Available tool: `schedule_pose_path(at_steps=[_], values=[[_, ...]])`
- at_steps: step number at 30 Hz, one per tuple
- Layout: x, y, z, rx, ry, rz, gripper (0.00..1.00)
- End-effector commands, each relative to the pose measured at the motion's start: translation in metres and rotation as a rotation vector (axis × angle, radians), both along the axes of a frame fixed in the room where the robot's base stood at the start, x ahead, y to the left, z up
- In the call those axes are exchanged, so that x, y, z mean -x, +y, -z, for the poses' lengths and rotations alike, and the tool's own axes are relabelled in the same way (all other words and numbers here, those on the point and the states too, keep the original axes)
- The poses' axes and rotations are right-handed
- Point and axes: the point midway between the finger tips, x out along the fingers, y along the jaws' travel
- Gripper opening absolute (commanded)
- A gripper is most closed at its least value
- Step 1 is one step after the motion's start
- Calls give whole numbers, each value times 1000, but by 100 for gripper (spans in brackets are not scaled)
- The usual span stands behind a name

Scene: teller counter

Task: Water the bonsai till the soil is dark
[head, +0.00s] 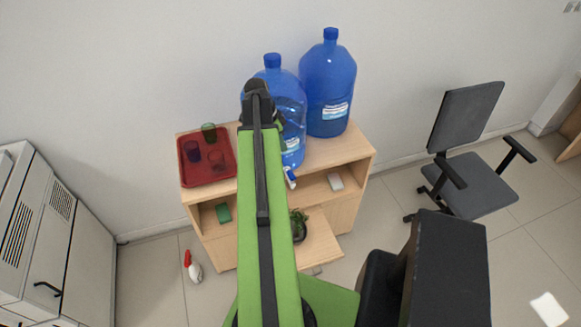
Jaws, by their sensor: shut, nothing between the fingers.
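The bonsai (299,216) is a small green plant in a dark round pot, low on the pull-out shelf of a wooden cabinet. My green arm hides its left side, and I cannot make out its soil. My gripper (257,90) is shut and empty, high in front of the left blue water jug (293,112). A second blue jug (328,85) stands behind it to the right. A small white and blue object (290,178) shows at the cabinet's front edge, partly behind my arm. A red and white bottle-like object (193,266) is on the floor at left.
A red tray (190,174) with several coloured cups sits on the cabinet top (335,150). A green block (223,213) and a pale block (335,182) lie in the open shelf. An office chair (470,170) stands right; a grey cabinet (35,240) stands left.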

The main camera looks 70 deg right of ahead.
Motion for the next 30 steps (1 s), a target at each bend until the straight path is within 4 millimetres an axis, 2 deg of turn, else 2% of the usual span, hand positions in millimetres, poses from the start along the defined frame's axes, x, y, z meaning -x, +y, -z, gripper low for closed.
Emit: schedule_pose_path(at_steps=[9, 14, 20, 30], values=[[1, 0, 2, 0, 0, 1, 0], [3, -1, 14, 0, 0, 1, 0], [11, -4, 48, -1, -1, 0, 0], [30, -9, 119, -2, 0, -1, 0]])
